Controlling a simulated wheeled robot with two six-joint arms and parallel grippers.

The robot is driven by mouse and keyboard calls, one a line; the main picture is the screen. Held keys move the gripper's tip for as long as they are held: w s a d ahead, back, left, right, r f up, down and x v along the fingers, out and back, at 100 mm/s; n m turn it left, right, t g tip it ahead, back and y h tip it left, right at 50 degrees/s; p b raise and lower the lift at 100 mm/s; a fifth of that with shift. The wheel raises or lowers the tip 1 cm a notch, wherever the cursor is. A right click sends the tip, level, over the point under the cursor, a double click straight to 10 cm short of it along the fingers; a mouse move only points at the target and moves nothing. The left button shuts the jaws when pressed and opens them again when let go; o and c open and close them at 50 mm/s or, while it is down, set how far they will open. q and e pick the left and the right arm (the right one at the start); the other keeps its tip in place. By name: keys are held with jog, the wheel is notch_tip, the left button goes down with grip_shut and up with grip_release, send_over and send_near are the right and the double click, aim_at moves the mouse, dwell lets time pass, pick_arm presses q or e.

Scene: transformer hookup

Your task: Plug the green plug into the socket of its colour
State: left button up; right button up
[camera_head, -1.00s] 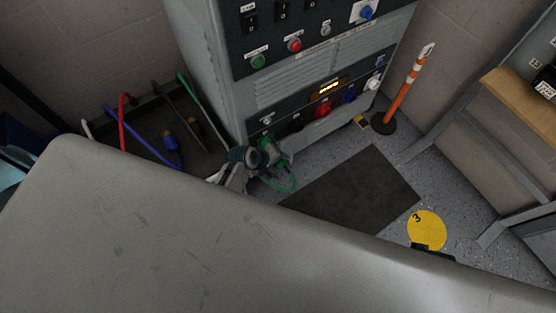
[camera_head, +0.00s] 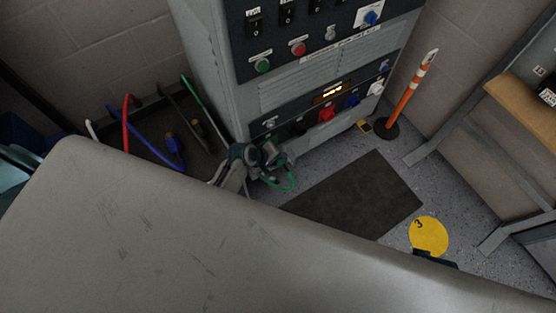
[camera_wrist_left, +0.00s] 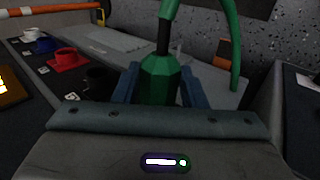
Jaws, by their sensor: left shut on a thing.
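My left gripper (camera_head: 262,158) is at the lower front of the grey cabinet, left of the visible sockets. It is shut on the green plug, which shows between the fingers in the left wrist view (camera_wrist_left: 158,80). A green cable (camera_head: 292,180) loops from the plug down toward the floor. The socket row holds a red socket (camera_head: 326,113), a blue socket (camera_head: 351,100), a white socket (camera_head: 376,88) and a black socket (camera_wrist_left: 97,78). I cannot make out a green socket; the gripper and plug may cover it. My right gripper is not seen.
An orange-white post (camera_head: 408,90) stands at right. A dark mat (camera_head: 355,195) and a yellow floor marker (camera_head: 428,236) lie on open floor. My large grey body fills the foreground.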

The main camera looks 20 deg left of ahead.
pick_arm(q)
jog(key=shift+w+a, duration=0.4)
jog(key=shift+a, duration=0.1)
jog(key=o, duration=1)
jog(key=shift+o, duration=0.4)
jog(key=shift+o, duration=0.7)
jog(key=p+v, duration=0.7)
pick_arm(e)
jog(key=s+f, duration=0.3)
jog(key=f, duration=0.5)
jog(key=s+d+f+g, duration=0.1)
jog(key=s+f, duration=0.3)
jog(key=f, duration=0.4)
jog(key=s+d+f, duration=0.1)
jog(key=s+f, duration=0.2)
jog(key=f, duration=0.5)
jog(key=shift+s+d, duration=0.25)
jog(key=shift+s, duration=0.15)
